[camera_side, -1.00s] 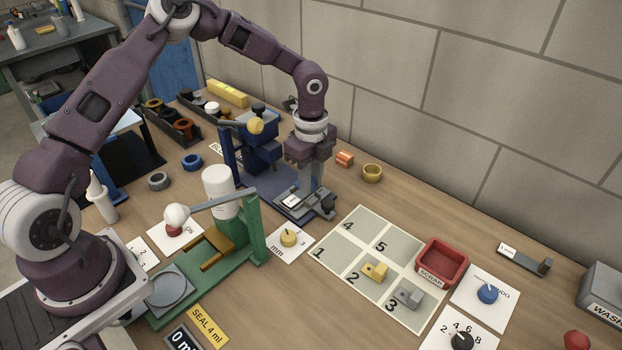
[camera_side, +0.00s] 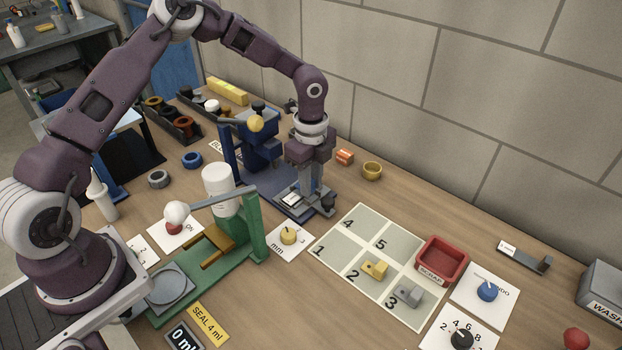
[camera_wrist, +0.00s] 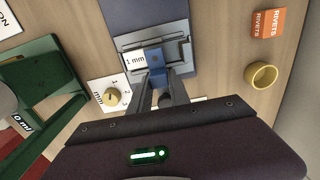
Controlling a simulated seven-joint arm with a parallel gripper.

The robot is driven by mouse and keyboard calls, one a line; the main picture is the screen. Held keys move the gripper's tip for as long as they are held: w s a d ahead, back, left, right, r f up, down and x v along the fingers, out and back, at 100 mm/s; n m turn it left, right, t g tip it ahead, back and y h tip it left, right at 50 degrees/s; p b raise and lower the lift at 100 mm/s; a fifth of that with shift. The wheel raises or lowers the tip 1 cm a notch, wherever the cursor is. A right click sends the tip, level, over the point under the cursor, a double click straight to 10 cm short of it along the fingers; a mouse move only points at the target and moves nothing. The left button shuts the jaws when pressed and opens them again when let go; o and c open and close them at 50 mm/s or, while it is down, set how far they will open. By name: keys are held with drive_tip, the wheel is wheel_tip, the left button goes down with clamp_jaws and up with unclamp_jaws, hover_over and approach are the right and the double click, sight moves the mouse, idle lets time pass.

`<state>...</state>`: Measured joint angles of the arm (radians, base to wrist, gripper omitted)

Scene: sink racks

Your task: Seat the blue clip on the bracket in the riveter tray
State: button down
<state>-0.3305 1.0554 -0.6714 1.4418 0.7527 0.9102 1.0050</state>
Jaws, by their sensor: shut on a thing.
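The blue clip (camera_wrist: 155,62) is between my gripper's fingertips (camera_wrist: 157,84) in the wrist view, and my gripper is shut on it. The clip lies over the grey bracket, whose white 1 mm label (camera_wrist: 134,62) shows just left of it. I cannot tell whether the clip is fully seated. The bracket lies in the riveter tray (camera_wrist: 184,47). In the side view my gripper (camera_side: 309,196) points down over the tray at the foot of the blue riveter (camera_side: 262,150); the fingers hide the clip there.
A green press (camera_side: 215,255) stands at front left. A yellow dial (camera_side: 288,236) is just in front of the tray. A numbered mat (camera_side: 338,245) and a red scrap bin (camera_side: 443,262) are at front right.

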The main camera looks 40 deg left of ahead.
drive_tip(key=shift+f, duration=0.45)
drive_tip(key=c, duration=1.1)
unclamp_jaws()
drive_tip(key=shift+c, duration=0.2)
wheel_tip(320, 180, up, 7)
drive_tip(key=shift+r, duration=0.1)
